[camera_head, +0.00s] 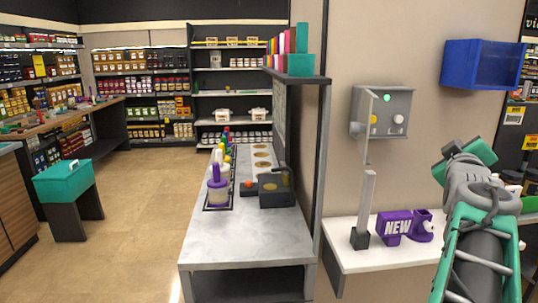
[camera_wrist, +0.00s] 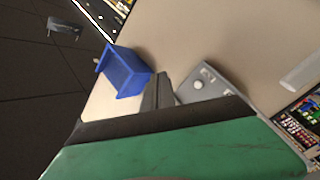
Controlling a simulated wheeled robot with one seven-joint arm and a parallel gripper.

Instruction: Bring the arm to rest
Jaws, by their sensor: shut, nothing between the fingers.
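My arm (camera_head: 480,245), green and grey, rises at the right of the head view in front of the white counter, its upper end below the blue wall bin. My gripper (camera_wrist: 158,92) shows in the wrist view as dark fingers close together beyond the green housing. It is shut with nothing held. In that view it points towards the wall, between the blue bin (camera_wrist: 124,72) and the grey control box (camera_wrist: 215,86). In the head view the fingers cannot be made out clearly. A purple pump marked NEW (camera_head: 397,227) stands on the white counter, left of my arm.
The grey control box (camera_head: 382,112) with a lit green lamp and the blue bin (camera_head: 483,64) stick out from the wall. A grey upright post (camera_head: 366,205) stands on the white counter (camera_head: 375,262). A grey bench (camera_head: 240,245) holds several coloured items.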

